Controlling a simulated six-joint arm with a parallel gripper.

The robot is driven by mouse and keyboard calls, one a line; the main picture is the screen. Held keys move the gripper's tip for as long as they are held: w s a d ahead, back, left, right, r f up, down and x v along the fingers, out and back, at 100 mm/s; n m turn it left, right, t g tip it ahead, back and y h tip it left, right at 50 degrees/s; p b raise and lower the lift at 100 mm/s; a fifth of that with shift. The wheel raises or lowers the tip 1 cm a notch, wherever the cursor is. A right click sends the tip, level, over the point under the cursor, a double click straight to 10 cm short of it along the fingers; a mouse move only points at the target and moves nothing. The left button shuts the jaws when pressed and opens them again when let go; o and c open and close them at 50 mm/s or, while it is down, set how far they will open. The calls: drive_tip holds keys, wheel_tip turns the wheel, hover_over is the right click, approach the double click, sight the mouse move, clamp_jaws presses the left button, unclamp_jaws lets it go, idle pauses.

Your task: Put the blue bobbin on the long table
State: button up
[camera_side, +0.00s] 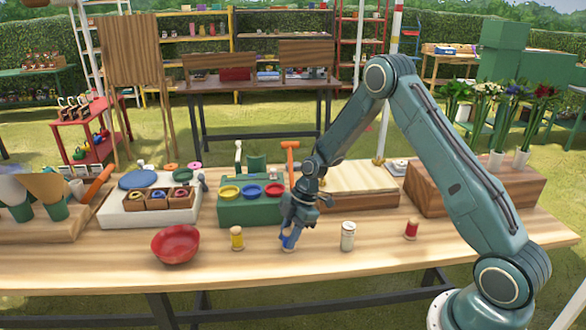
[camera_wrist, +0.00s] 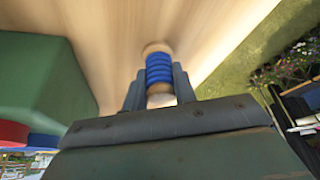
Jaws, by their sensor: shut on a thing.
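The blue bobbin (camera_side: 288,241) is upright at the front part of the long table (camera_side: 335,270), between a yellow bobbin (camera_side: 237,238) and a white one (camera_side: 348,236). My gripper (camera_side: 291,230) is over it from above, with the fingers down around it. In the wrist view the blue bobbin (camera_wrist: 159,70) sits between the two fingers (camera_wrist: 158,88), its blue thread and pale wooden end showing. The gripper is shut on it. Whether its bottom touches the tabletop, I cannot tell.
A red bobbin (camera_side: 411,229) stands further right. A red bowl (camera_side: 175,245) is at the left. Behind my gripper are a green box (camera_side: 250,212) with coloured rings and a wooden crate (camera_side: 357,200). The table's front strip is mostly clear.

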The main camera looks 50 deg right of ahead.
drive_tip(key=o, duration=1)
drive_tip(key=shift+c, duration=0.2)
drive_tip(key=v, duration=1.2)
drive_tip(key=shift+r, duration=0.15)
drive_tip(key=shift+r, duration=0.1)
